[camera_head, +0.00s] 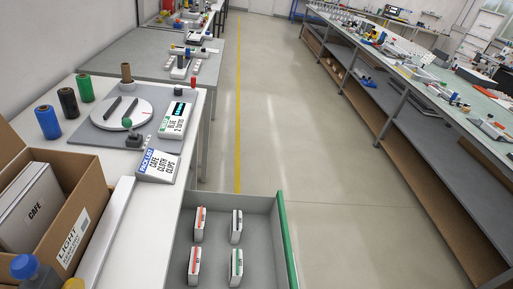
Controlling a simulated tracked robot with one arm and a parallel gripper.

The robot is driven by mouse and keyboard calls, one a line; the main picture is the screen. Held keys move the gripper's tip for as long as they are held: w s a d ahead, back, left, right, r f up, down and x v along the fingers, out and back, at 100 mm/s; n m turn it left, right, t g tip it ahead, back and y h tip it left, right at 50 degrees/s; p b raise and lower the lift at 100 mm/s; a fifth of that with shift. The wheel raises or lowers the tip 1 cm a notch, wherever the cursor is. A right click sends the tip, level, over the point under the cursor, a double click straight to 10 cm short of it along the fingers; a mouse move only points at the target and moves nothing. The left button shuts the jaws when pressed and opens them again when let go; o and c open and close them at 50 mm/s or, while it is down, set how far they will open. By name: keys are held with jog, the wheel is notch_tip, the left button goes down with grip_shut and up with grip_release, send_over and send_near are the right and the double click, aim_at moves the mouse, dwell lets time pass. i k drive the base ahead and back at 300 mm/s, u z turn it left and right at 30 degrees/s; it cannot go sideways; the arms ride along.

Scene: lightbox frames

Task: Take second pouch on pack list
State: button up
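The pack list (158,166) is a white sign with a blue header on the left bench. It reads CAFE, CLOTH, CLIPS from top to bottom, so the second line is CLOTH. An open grey drawer (262,205) with a green front edge holds several small upright white packs. Their coloured bands are orange on the back left pack (199,224), dark on the back right (236,227), red on the front left (194,266) and green on the front right (236,267). Their lettering is too small to read. My gripper is not in view.
A cardboard box (85,205) at left holds a white pack marked CAFE (33,213). Behind are a white turntable (121,114), a display sign (171,119) and coloured rolls (68,101). The floor (290,110) is clear; a long bench (425,95) stands right.

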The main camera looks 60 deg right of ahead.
aim_at(236, 263)
jog(key=z, duration=1.1)
jog(key=k, duration=0.85)
jog(key=z, duration=0.35)
jog(key=i, duration=0.7)
jog(key=z, duration=0.1)
